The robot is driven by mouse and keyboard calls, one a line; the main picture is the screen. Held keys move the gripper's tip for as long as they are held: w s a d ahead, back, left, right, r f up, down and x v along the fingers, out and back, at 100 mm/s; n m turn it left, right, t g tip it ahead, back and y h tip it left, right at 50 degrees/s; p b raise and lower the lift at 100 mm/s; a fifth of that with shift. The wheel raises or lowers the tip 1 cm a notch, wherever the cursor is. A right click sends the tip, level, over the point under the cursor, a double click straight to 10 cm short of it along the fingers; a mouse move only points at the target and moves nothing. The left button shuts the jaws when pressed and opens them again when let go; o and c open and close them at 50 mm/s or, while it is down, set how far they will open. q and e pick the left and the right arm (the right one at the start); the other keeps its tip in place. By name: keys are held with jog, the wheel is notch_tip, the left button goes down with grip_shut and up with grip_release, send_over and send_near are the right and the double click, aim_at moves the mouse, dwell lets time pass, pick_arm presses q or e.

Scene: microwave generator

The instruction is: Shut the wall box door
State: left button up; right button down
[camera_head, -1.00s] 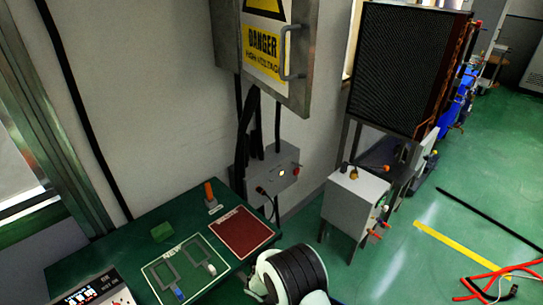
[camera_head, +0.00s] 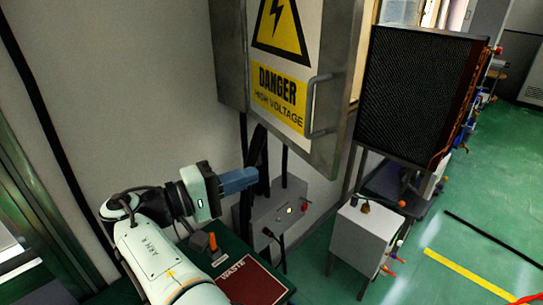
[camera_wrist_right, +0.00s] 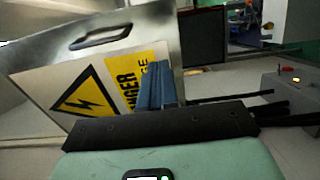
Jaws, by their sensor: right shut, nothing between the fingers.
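The wall box door (camera_head: 285,35) is a grey metal panel with a yellow danger sign (camera_head: 278,95) and a bar handle (camera_head: 319,106) near its right edge. A grey metal side of the wall box (camera_head: 228,50) shows left of it. I cannot tell how wide the door stands open. My right gripper (camera_head: 252,178) has blue fingers, shut and empty, below and left of the sign in the head view. In the right wrist view the fingers (camera_wrist_right: 156,85) overlap the sign (camera_wrist_right: 95,90), and the handle (camera_wrist_right: 100,36) lies beyond; contact is not clear. My left gripper is out of view.
Black cables hang below the box to a grey control box (camera_head: 285,212). A dark finned radiator (camera_head: 415,90) and a white cabinet (camera_head: 358,235) stand right. Green floor is open farther right.

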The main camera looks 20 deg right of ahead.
aim_at(316, 155)
jog(key=d, duration=0.8)
jog(key=w+d, duration=0.1)
jog(key=d, duration=0.3)
jog(key=shift+d, duration=0.15)
jog(key=shift+w+d+f, duration=0.1)
jog(key=shift+w+d, duration=0.15)
jog(key=shift+d, duration=0.3)
